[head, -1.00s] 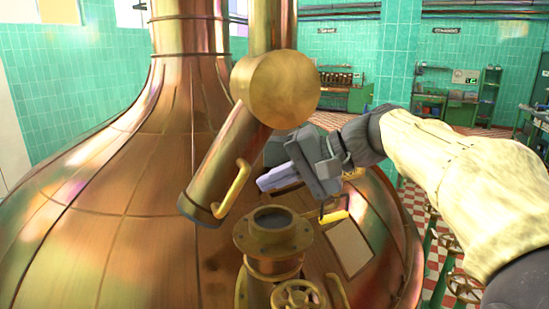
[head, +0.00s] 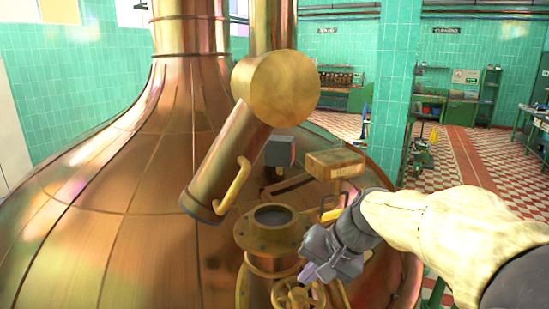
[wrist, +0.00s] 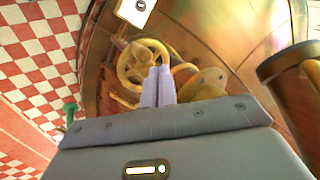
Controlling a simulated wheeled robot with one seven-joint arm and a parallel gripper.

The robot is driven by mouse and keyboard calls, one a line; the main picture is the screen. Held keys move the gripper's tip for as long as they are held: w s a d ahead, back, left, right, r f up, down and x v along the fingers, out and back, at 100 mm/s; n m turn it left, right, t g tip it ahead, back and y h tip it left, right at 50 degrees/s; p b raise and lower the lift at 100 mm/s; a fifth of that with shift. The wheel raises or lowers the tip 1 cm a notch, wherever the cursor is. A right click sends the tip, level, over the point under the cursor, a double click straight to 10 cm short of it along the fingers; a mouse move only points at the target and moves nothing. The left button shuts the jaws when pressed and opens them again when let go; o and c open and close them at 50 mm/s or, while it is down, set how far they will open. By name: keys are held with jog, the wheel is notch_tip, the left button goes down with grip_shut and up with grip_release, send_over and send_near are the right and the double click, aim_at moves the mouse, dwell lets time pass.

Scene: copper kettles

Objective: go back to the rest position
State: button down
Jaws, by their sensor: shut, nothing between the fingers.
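My gripper (head: 312,276) is low in front of the copper kettle (head: 110,220), beside a small brass handwheel (head: 298,297) at the bottom of the head view. Its fingers are together with nothing between them. In the wrist view the pale fingers (wrist: 158,86) point toward the brass handwheel (wrist: 140,62); I cannot tell whether they touch it. My arm comes in from the right of the head view.
An open flanged brass pipe (head: 272,222) stands just left of my gripper. A swung-up cylinder with a yellow handle (head: 236,184) hangs above it. A brass box (head: 334,163) and a grey block (head: 280,151) sit behind.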

jog(key=s+d+f+n+h, duration=0.25)
jog(key=s+d+f, duration=0.2)
jog(key=f, duration=0.35)
jog(key=s+d+f+n+h, duration=0.1)
jog(key=s+d+f+h, duration=0.25)
jog(key=s+f, duration=0.35)
jog(key=s+b+x, duration=0.1)
jog(key=b+x, duration=0.9)
jog(key=shift+s+f+g+y, duration=0.2)
jog(key=shift+f+g+y, duration=0.1)
jog(key=shift+f, duration=0.35)
jog(key=shift+s+d, duration=0.1)
